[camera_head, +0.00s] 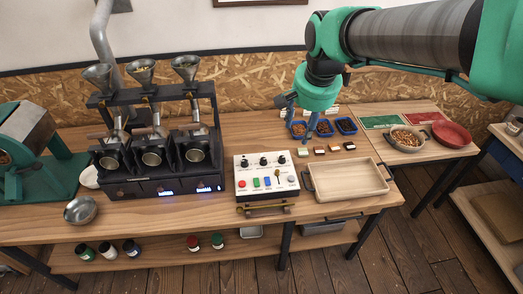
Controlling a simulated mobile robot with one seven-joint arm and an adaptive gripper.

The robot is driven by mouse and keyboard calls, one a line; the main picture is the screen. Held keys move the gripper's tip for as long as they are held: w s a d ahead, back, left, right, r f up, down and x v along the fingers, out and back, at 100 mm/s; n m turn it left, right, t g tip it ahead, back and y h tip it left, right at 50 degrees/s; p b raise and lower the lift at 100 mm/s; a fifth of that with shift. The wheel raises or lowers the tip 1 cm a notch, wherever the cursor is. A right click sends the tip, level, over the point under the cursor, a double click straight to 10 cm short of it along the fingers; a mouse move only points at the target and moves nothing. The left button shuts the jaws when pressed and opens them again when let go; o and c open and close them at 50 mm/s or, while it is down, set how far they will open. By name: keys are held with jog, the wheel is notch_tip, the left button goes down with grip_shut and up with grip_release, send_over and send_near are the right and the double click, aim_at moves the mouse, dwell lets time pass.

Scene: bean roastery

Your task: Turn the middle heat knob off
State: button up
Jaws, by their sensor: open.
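A white control box (267,176) stands on the bench near the centre. Three black knobs sit in a row on its upper part, with the middle knob (263,161) between the other two. A three-drum roaster (158,165) stands to its left, with small controls and lit displays along its front; their labels are too small to read, so I cannot tell which knobs are for heat. My gripper (311,128) is open, pointing down near the blue bins, to the right of and behind the control box. It appears to touch no knob; its fingertips are small and partly unclear.
Coloured buttons and a lever fill the box's lower face. A wooden tray (352,181) lies right of it. Blue bins (346,126) and small sample blocks stand behind the tray. A metal bowl (80,210) sits at the left front. A pan (406,139) and red bowl (451,135) stand right.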

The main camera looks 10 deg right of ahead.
jog(key=w+a+f+m+g, duration=0.1)
jog(key=w+a+f+m, duration=0.1)
jog(key=w+f, duration=0.45)
jog(key=w+a+f+m+g, duration=0.15)
jog(key=w+f, duration=0.25)
jog(key=w, duration=0.6)
jog(key=m, duration=0.5)
send_over(263, 159)
notch_tip(263, 159, down, 17)
jog(key=shift+d+g, duration=0.1)
jog(key=shift+g, duration=0.35)
jog(key=shift+f, duration=0.1)
notch_tip(263, 159, down, 14)
jog(key=shift+r+b, duration=0.15)
jog(key=shift+b, duration=0.65)
jog(key=shift+n, duration=0.25)
jog(key=c, duration=1.2)
